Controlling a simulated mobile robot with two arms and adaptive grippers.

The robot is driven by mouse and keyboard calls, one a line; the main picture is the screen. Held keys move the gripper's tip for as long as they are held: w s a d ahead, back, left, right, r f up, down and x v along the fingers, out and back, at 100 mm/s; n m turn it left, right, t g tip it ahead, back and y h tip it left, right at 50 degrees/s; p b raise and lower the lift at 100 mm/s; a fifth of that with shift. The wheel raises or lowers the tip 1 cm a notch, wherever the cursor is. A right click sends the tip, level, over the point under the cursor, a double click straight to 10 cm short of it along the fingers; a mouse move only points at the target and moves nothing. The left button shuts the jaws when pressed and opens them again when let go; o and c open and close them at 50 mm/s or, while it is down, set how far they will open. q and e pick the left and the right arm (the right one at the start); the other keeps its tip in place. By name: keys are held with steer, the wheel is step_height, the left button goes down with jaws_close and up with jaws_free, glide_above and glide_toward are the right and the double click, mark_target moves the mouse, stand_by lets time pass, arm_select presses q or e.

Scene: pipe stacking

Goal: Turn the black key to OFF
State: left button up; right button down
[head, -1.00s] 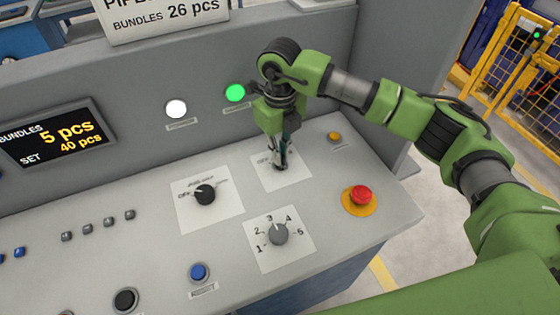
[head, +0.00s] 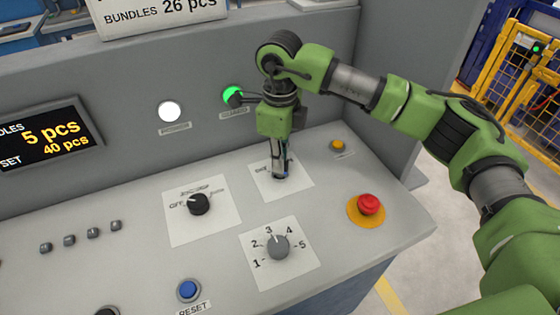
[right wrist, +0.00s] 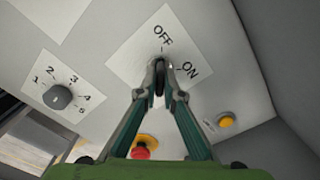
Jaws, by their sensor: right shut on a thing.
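The black key (right wrist: 160,66) stands on a white plate (right wrist: 128,65) marked OFF and ON. In the right wrist view it shows as a dark sliver between the fingertips, its top toward the OFF mark. My right gripper (head: 280,174) points down onto this plate and is shut on the key; the fingers also show in the right wrist view (right wrist: 163,70). In the head view the fingers hide the key, so its exact angle is hard to tell. My left gripper is not in view.
Around the plate are a black selector knob (head: 198,204), a grey numbered dial (head: 278,246), a red emergency button (head: 368,204) and a small yellow button (head: 337,146). The panel wall behind has a lit green lamp (head: 232,94) and a white lamp (head: 169,112).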

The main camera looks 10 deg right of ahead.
steer(key=shift+w+r, duration=0.1)
steer(key=shift+r, duration=0.05)
steer(key=c, duration=2.2)
jaws_free()
step_height(320, 180, up, 12)
steer(key=shift+f, duration=0.1)
